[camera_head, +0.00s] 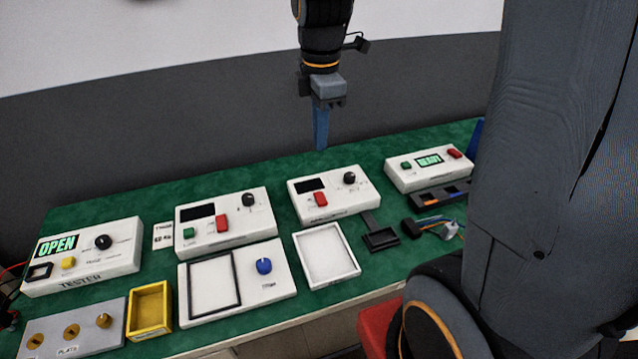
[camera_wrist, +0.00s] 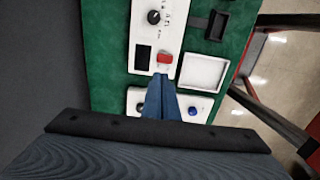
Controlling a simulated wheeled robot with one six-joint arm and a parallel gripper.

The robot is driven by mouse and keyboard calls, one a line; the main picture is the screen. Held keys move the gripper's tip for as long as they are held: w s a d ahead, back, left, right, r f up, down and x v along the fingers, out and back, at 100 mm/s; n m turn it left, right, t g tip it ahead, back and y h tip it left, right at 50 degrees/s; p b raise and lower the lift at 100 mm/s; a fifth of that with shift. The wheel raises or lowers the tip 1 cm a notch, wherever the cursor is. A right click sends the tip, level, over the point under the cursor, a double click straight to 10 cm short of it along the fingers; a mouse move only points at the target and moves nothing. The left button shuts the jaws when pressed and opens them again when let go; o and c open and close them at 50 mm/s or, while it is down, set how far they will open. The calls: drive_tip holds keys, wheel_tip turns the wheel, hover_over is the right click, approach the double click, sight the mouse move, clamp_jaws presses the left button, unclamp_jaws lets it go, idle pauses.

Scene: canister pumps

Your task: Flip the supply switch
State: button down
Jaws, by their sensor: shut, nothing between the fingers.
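The same red switch (camera_wrist: 164,58) shows in the wrist view, just beyond my fingertips. My gripper (camera_head: 321,147) is shut and empty, pointing down in the air above the back of the table. Its blue fingers (camera_wrist: 161,77) are together in the wrist view and hide part of the box behind them.
A similar white box (camera_head: 225,222) with green and red buttons stands to the left. A tester (camera_head: 82,258) reading OPEN is at far left; a box (camera_head: 430,168) reading READY is at right. A white tray (camera_head: 355,270) and a black holder (camera_head: 382,241) lie in front.

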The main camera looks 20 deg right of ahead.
sight(321, 198)
wheel_tip(321, 198, down, 14)
drive_tip(key=shift+w+f+p, duration=0.1)
drive_tip(key=shift+w+p, duration=0.05)
drive_tip(key=shift+p, duration=1)
drive_tip(key=shift+a, duration=0.2)
drive_tip(key=shift+w+d, duration=0.1)
drive_tip(key=shift+d, duration=0.15)
drive_tip(key=shift+s, duration=0.2)
drive_tip(key=shift+s+p, duration=0.6)
drive_tip(key=shift+s, duration=0.05)
